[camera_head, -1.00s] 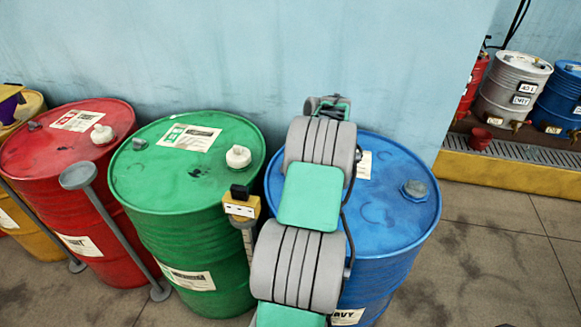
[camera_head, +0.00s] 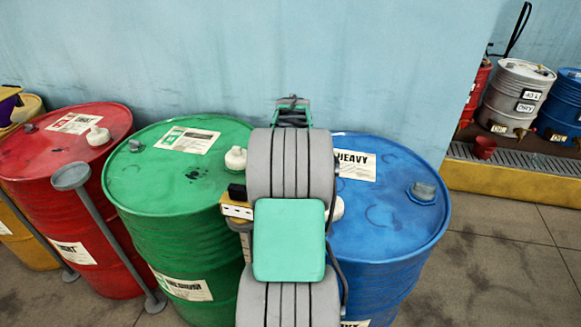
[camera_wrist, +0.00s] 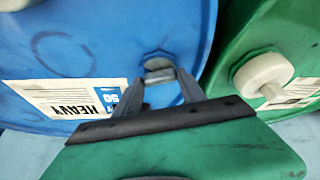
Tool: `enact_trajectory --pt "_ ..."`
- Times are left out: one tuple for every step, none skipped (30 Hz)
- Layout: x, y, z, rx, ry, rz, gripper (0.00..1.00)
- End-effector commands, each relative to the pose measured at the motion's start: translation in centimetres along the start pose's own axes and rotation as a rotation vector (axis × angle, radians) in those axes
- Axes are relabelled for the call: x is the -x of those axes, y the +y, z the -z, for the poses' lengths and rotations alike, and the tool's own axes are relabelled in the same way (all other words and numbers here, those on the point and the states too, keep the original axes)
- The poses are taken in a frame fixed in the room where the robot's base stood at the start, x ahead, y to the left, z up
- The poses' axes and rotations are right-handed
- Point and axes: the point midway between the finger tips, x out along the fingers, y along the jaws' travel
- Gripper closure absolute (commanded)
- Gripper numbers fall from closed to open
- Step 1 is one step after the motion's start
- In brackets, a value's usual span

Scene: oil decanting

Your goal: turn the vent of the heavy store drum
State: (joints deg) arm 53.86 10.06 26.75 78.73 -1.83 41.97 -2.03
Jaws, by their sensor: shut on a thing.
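The heavy store drum (camera_head: 400,235) is blue, with a HEAVY label (camera_head: 355,164) on its lid. In the wrist view the blue lid (camera_wrist: 110,35) fills the upper left. My gripper (camera_wrist: 161,80) is on that lid, its two grey fingers shut on a small grey vent (camera_wrist: 158,64) near the rim on the green drum's side. In the head view my arm hides the gripper and this vent. A grey fitting (camera_head: 423,192) stands at the lid's right, apart from my gripper. A white thing (camera_head: 338,208) shows partly beside my arm.
A green drum (camera_head: 150,185) with a white cap (camera_head: 236,159) stands close on the left, then a red drum (camera_head: 50,180). A grey rod stand (camera_head: 110,225) and a yellow-and-white device (camera_head: 237,210) stand in front. A wall is behind. Floor (camera_head: 510,265) at right is clear.

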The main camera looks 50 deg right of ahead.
Motion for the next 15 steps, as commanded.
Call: enact_trajectory --pt "-0.08 -0.12 0.00 -0.033 0.001 -0.015 0.93" --pt "-0.07 -0.14 0.01 -0.054 0.001 -0.023 0.93" --pt "-0.06 -0.11 0.02 -0.082 0.001 -0.035 0.93" --pt "-0.05 -0.14 0.03 -0.102 0.001 -0.042 0.93" --pt "-0.04 -0.14 0.04 -0.119 0.002 -0.051 0.93" --pt "-0.03 -0.17 0.06 -0.143 0.002 -0.060 0.93" --pt "-0.03 -0.13 0.07 -0.159 0.002 -0.067 0.93" --pt "-0.02 -0.14 0.08 -0.174 0.002 -0.073 0.93" --pt "-0.01 -0.13 0.09 -0.192 0.002 -0.080 0.93" --pt "0.00 -0.14 0.10 -0.205 0.002 -0.086 0.93" --pt "0.00 -0.17 0.11 -0.216 0.002 -0.090 0.93" --pt "0.01 -0.16 0.11 -0.229 0.002 -0.095 0.93" --pt "0.02 -0.14 0.11 -0.239 0.002 -0.100 0.93" --pt "0.03 -0.13 0.12 -0.247 0.002 -0.103 0.93" --pt "0.03 -0.13 0.12 -0.256 0.002 -0.106 0.93"
